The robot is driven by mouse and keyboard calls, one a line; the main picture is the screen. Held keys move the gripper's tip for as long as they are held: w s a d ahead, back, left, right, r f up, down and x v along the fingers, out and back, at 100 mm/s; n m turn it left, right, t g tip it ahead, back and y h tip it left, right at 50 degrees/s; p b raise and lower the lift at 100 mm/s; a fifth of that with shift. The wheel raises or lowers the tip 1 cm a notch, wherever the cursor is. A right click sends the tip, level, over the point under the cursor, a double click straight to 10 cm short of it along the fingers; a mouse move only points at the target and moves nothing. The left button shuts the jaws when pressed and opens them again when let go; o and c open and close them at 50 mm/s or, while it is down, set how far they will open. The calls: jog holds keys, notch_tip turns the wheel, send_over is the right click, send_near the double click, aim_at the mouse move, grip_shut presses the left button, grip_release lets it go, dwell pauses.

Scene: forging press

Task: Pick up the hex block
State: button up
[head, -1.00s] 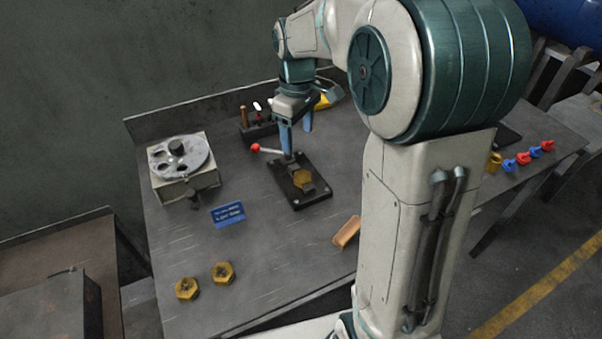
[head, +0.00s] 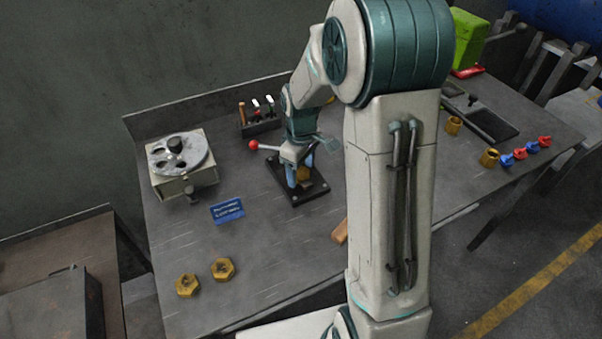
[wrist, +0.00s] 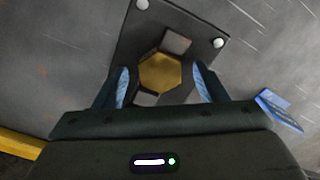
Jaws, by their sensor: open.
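The brass hex block (wrist: 160,74) sits between two grey jaws of a small black clamp fixture (head: 316,190) on the bench. In the head view the block (head: 303,174) is partly hidden by my gripper. My gripper (head: 304,176) is open, pointing down over the fixture. In the wrist view the fingers of my gripper (wrist: 160,86) stand on either side of the block, with a gap on each side. Whether the fingertips are level with the block is hard to tell.
Two more brass hex pieces (head: 188,285) (head: 222,269) lie at the front left. A red-knobbed lever (head: 254,145) rises from the fixture. A rotary table device (head: 182,170), blue sign (head: 227,210), tool rack (head: 258,124) and wooden piece (head: 340,231) stand around. Bare bench lies front of the fixture.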

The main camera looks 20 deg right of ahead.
jog(key=shift+f, duration=0.15)
jog(key=c, duration=1.3)
jog(key=shift+o, duration=0.2)
